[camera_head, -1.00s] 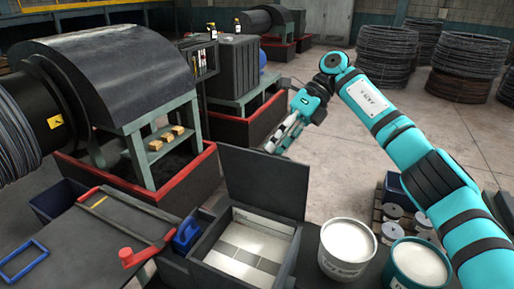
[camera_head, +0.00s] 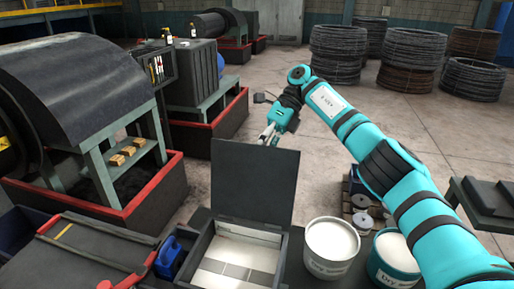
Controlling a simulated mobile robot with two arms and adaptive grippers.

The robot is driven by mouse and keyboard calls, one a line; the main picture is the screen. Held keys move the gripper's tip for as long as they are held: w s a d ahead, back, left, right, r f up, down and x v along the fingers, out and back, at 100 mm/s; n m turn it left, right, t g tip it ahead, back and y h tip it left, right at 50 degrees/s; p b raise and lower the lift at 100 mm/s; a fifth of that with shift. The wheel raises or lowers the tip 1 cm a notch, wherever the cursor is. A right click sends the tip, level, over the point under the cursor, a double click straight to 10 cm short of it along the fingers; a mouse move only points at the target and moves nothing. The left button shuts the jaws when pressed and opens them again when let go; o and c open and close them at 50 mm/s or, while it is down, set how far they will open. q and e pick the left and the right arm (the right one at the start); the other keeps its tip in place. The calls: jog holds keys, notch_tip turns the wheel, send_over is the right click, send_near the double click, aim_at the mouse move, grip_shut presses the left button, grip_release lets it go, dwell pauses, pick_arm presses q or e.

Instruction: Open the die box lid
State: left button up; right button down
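The die box (camera_head: 284,262) is an open dark box with a pale, sectioned interior, in the lower middle of the head view. Its dark lid (camera_head: 253,182) stands upright at the back of the box, so the box is open. My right gripper (camera_head: 268,137) is just above and behind the lid's top edge. I cannot tell whether it touches the lid. Its fingertips are small and partly hidden there, so their opening is unclear. My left gripper is not in view.
A white bucket (camera_head: 328,262) and a teal bucket (camera_head: 378,277) stand right of the box. A blue container (camera_head: 170,258) is close on its left. A large drum machine (camera_head: 80,85) fills the left side. Open floor (camera_head: 220,190) lies behind the lid.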

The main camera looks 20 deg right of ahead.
jog(key=c, duration=1.5)
grip_release()
jog(key=shift+d+f, duration=0.4)
jog(key=shift+f, duration=0.25)
jog(key=shift+o, duration=0.8)
jog(key=shift+w+d, duration=0.15)
jog(key=shift+d, duration=0.15)
jog(key=shift+r, duration=0.1)
jog(key=shift+r, duration=0.15)
notch_tip(320, 180, up, 10)
jog(key=shift+r, duration=0.1)
